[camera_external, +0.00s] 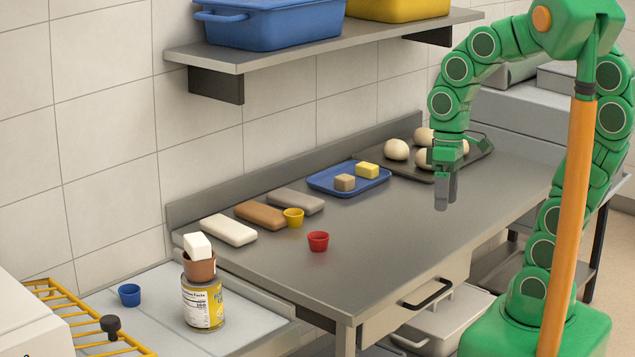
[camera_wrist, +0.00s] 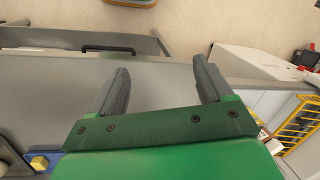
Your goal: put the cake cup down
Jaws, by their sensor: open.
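My gripper (camera_external: 445,195) is open and empty above the right part of the steel table, in front of the dough tray. In the wrist view its two grey fingers (camera_wrist: 160,82) stand apart with nothing between them. Several small cups are in the external view: a red cup (camera_external: 318,241) and a yellow cup (camera_external: 293,218) stand upright on the table. A blue cup (camera_external: 129,295) stands on the lower pale surface at left. A brown cup (camera_external: 199,268) sits on a can (camera_external: 203,303) with a white block (camera_external: 198,245) in it. I cannot tell which is the cake cup.
Three loaf-shaped blocks (camera_external: 229,230) lie near the wall. A blue tray (camera_external: 323,183) holds two small blocks. A dark tray (camera_external: 470,160) holds dough balls (camera_external: 397,149). A shelf (camera_external: 330,45) with bins hangs above. The table's front middle (camera_external: 400,240) is clear.

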